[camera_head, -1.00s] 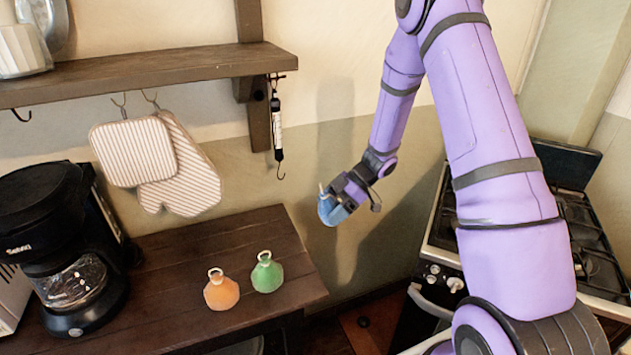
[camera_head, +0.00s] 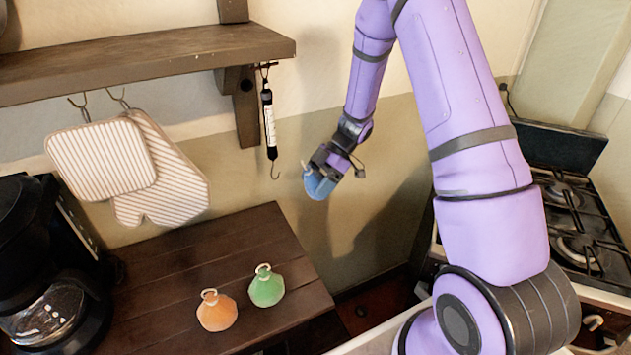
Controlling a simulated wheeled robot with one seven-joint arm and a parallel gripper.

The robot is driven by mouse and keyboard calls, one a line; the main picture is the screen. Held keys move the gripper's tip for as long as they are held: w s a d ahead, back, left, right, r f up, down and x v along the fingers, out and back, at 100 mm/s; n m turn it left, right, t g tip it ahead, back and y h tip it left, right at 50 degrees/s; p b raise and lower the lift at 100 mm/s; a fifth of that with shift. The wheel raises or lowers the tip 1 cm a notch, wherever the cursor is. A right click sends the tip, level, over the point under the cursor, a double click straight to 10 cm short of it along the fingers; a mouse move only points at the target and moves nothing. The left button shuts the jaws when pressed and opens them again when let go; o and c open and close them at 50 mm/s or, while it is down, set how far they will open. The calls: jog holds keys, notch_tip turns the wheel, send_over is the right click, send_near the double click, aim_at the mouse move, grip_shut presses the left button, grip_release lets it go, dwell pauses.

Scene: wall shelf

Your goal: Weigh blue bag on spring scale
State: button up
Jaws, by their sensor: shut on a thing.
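The blue bag (camera_head: 318,187) is held in my gripper (camera_head: 322,170), which is shut on it. A small ring at the bag's top shows at the left of the jaws. The spring scale (camera_head: 268,122) hangs upright from the end of the wall shelf, its bare hook (camera_head: 275,172) at the bottom. The bag is in the air to the right of this hook and a little lower, with a small gap between them in the picture. How far each is from the wall I cannot tell.
The wall shelf (camera_head: 150,55) is above, with striped oven mitts (camera_head: 165,190) hanging. A coffee maker (camera_head: 45,260) is left, a stove (camera_head: 575,215) right.

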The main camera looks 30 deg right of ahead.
aim_at(304, 182)
jog(key=shift+a, duration=2.1)
jog(key=shift+a, duration=0.1)
jog(key=shift+a, duration=0.45)
jog(key=shift+a, duration=0.1)
jog(key=shift+a+f, duration=0.1)
jog(key=shift+a, duration=0.35)
jog(key=shift+f, duration=0.1)
jog(key=shift+a+f, duration=0.3)
jog(key=shift+f, duration=0.1)
